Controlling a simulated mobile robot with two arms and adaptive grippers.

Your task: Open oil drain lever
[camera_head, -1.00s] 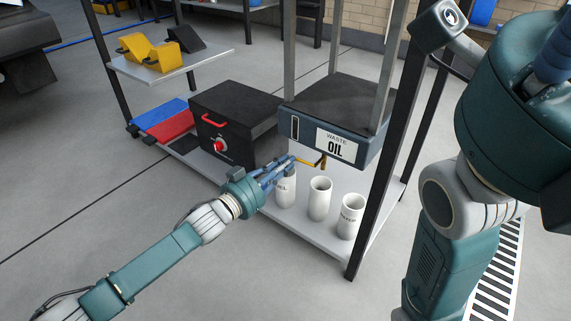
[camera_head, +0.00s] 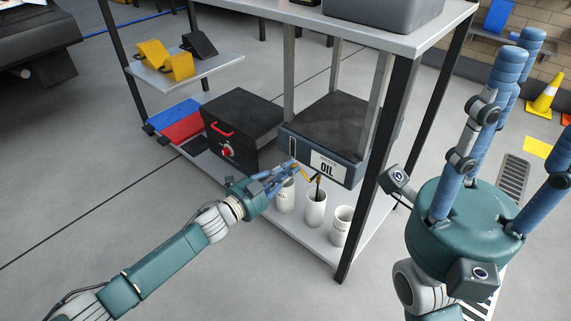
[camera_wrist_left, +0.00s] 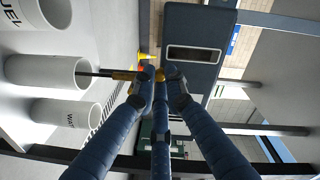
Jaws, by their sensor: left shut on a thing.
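The dark waste oil tank (camera_head: 310,146), labelled OIL, sits on the rack with a small brass lever and spout (camera_head: 307,174) under its front. My left gripper (camera_head: 292,169) has its blue fingers shut on the yellow lever, which slants downward. In the left wrist view the fingers (camera_wrist_left: 160,78) close around the lever's end. A thin dark stream (camera_wrist_left: 97,74) runs from the spout into the middle white tube (camera_head: 315,208). My right gripper (camera_head: 497,135) is raised at the right with its fingers spread, empty.
White tubes stand left (camera_head: 285,196) and right (camera_head: 342,226) of the middle one on the lower shelf. A black box with a red handle (camera_head: 240,125) is left of the tank. A dark rack post (camera_head: 375,170) rises at the right front.

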